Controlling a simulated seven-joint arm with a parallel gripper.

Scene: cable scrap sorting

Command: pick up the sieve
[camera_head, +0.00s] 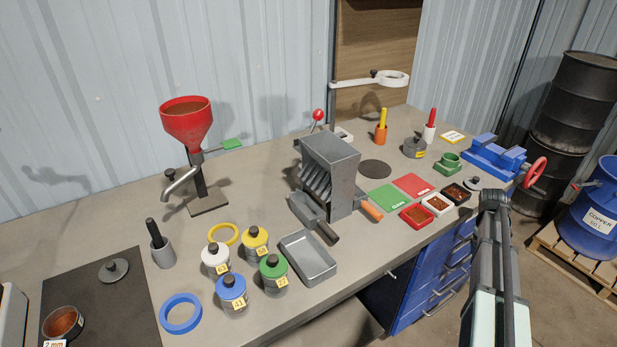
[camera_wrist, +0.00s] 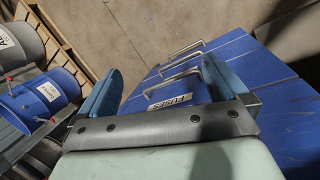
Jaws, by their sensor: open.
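A round grey vessel (camera_head: 63,322) with brown granules in it and a "2 mm" tag at its front sits on the dark mat (camera_head: 120,290) at the bottom left. It looks like the sieve; its mesh cannot be made out. My gripper (camera_wrist: 155,82) is open and empty in the wrist view, with one blue finger on each side. It faces blue drawers (camera_wrist: 200,75) and the floor, not the sieve. In the head view my arm is at the right, beyond the bench's front edge, far from the sieve.
A grey lid (camera_head: 113,271) lies on the mat near the sieve. A blue ring (camera_head: 181,313), several lidded jars (camera_head: 231,290) and a metal tray (camera_head: 308,258) stand to its right. A red funnel (camera_head: 186,122) rises behind. The bench front beside the tray is clear.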

